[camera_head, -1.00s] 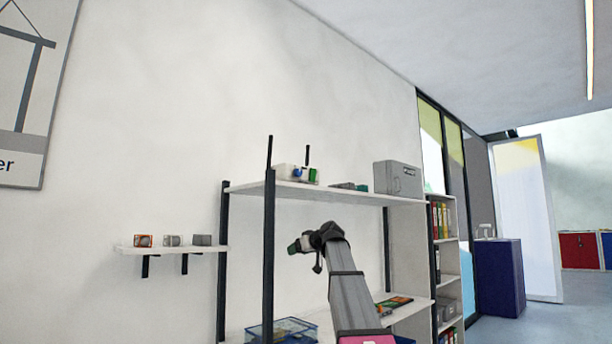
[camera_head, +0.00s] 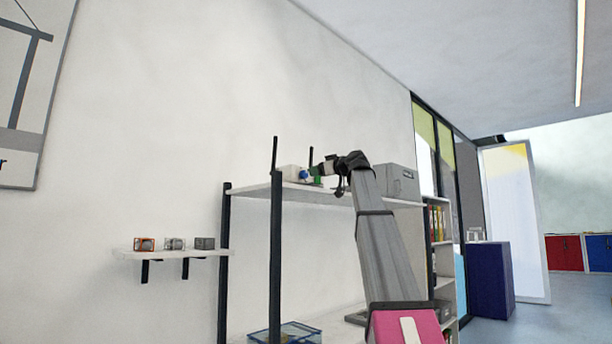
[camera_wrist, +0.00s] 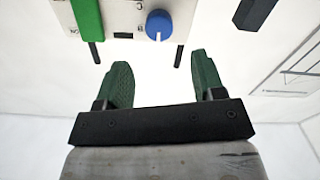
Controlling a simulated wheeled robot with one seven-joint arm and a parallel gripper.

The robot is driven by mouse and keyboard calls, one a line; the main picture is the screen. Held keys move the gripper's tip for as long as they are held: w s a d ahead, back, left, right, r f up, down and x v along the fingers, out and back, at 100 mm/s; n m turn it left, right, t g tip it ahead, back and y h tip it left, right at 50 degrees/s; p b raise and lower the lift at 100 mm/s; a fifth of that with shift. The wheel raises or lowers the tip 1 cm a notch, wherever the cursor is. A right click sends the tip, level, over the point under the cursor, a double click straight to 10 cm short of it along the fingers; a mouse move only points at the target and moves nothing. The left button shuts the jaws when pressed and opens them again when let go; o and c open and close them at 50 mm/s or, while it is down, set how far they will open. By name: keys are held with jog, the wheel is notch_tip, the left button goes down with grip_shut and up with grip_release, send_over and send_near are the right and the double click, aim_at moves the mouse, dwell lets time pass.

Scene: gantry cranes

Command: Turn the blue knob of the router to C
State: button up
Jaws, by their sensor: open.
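The router (camera_head: 289,171) is a white box with two dark antennas on the top shelf. Its blue knob (camera_head: 303,174) shows small in the head view. In the wrist view the router (camera_wrist: 118,20) fills the top, with the round blue knob (camera_wrist: 159,25) right of its middle. Letters beside the knob are partly cut off, and I cannot tell its setting. My gripper (camera_wrist: 160,65) has green fingers, open and empty, with the knob ahead of the gap and apart from them. In the head view my gripper (camera_head: 317,172) is just right of the router.
A green part (camera_wrist: 87,15) stands out from the router left of the knob. A grey box (camera_head: 399,181) stands farther right on the top shelf (camera_head: 250,189), behind my arm. A small wall shelf (camera_head: 170,254) at left holds 3 small boxes.

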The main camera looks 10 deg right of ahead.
aim_at(306, 173)
jog(key=x, duration=0.8)
jog(key=c, duration=0.9)
